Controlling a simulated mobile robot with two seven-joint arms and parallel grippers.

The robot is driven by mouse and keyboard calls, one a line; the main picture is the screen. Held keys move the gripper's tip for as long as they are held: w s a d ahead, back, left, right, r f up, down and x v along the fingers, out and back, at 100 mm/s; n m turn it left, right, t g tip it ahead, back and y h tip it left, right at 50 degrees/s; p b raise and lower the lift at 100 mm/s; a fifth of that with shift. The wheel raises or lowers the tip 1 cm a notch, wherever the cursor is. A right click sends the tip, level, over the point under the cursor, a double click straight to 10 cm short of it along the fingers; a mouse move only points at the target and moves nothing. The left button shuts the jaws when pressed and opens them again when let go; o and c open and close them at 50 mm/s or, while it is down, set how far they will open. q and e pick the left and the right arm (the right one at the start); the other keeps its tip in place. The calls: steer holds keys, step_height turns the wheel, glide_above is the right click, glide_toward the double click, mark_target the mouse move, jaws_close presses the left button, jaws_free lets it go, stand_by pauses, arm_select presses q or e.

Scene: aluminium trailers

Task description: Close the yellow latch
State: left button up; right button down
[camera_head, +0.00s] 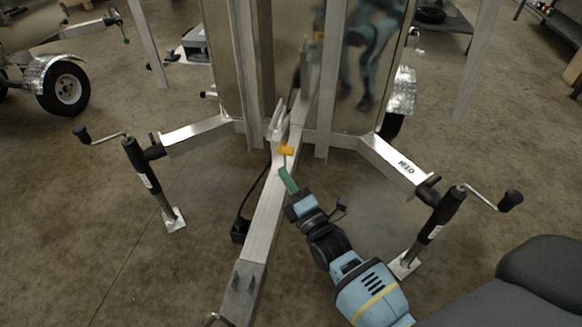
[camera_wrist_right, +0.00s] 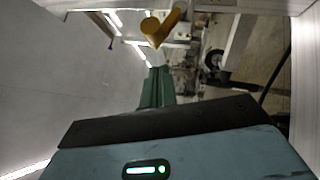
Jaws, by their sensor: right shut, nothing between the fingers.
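The yellow latch (camera_head: 286,150) sits on the trailer's aluminium tongue beam, close in front of the upright panel. My right gripper (camera_head: 283,172) has green fingers that are shut and empty, with the tips just below the latch in the head view. In the right wrist view the latch (camera_wrist_right: 158,27) shows near the top, beyond the green fingertips (camera_wrist_right: 157,72). A gap shows between fingertips and latch there, and I see no contact. My left gripper is not in view.
The tongue beam (camera_head: 262,215) runs toward me. Crank jacks stand at the left (camera_head: 147,178) and right (camera_head: 440,228) on side arms. The shiny trailer panel (camera_head: 365,70) rises behind the latch. Another trailer's wheel (camera_head: 66,88) is at the far left. Open floor lies left of the beam.

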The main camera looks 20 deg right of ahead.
mark_target(288, 147)
steer(key=shift+w+d+r, duration=0.25)
steer(key=shift+w+d, duration=0.25)
steer(key=shift+w, duration=0.05)
steer(key=shift+w+d+r, duration=0.2)
steer(key=shift+w+d, duration=0.3)
steer(key=shift+w, duration=0.05)
